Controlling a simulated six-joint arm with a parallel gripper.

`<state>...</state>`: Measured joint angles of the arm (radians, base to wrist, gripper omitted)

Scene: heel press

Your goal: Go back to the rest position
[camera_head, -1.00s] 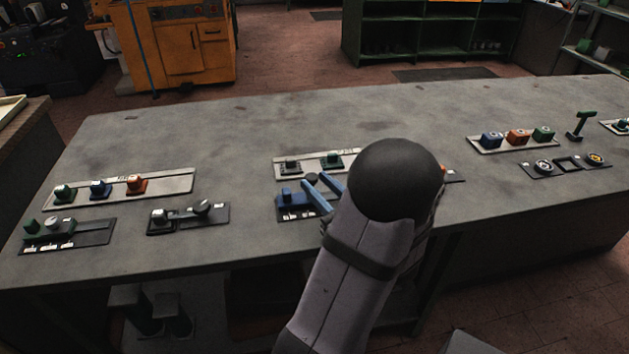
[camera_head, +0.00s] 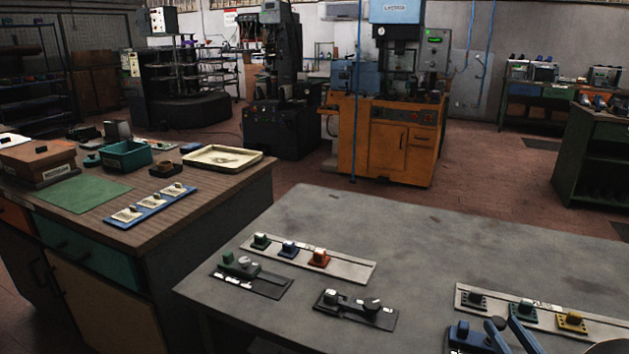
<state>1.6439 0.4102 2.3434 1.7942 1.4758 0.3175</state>
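My gripper (camera_head: 503,322) is at the bottom right of the head view, cut by the lower edge. Two blue bars that look like its fingers stand apart with a gap between them, and I see nothing held. They are over or just in front of a dark blue block (camera_head: 463,336) on the grey bench. I cannot tell whether they touch it. A dark rounded part of my arm just shows in the bottom right corner. The rest of the arm is out of view.
Left is a wooden bench (camera_head: 215,195) with trays. An orange machine (camera_head: 385,150) stands behind. The bench's middle is clear.

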